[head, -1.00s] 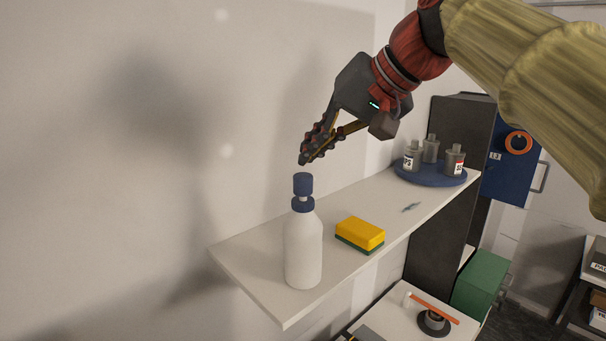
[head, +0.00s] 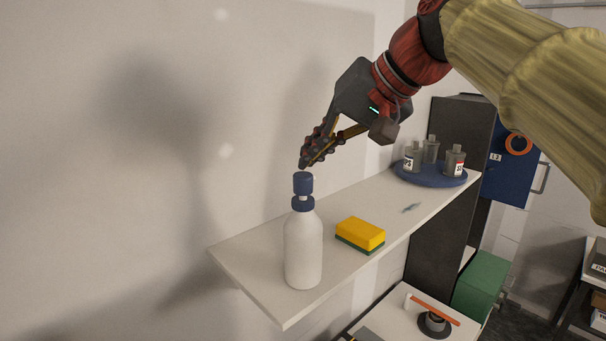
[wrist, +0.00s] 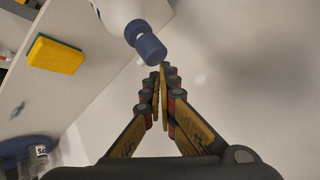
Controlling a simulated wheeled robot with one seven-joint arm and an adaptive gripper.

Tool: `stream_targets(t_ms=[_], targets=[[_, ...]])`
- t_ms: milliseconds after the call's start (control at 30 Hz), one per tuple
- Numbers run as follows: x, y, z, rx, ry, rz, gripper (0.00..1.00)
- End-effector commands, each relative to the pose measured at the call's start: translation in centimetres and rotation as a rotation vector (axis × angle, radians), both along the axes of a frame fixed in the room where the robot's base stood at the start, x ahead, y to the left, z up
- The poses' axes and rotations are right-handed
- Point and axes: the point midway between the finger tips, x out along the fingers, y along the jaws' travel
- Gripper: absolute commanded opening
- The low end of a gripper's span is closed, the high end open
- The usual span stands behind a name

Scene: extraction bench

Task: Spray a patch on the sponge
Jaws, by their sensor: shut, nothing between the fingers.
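A white spray bottle (head: 303,250) with a blue pump head (head: 303,184) stands upright on the shelf. A yellow sponge (head: 361,232) with a green underside lies flat on the shelf to the right of the bottle. My gripper (head: 303,165) is shut and empty, its fingertips just above the pump head in the head view; I cannot tell whether they touch it. In the wrist view the fingertips (wrist: 160,72) are close to the blue pump head (wrist: 151,48), and the sponge (wrist: 55,54) shows at the upper left. No patch shows on the sponge.
The white shelf (head: 262,260) runs along the wall. A blue round tray (head: 428,180) with small grey bottles stands at its far end. A small blue-grey mark (head: 411,208) lies on the shelf beyond the sponge. A lower table (head: 395,320) is below.

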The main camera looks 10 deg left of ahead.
Motion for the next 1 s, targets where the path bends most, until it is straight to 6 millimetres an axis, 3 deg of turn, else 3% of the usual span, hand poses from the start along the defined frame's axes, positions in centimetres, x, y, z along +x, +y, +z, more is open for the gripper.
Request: stream_targets(t_ms=[1000], targets=[[0.0, 0.0, -1.0, 0.0, 0.001, 0.001, 0.0]])
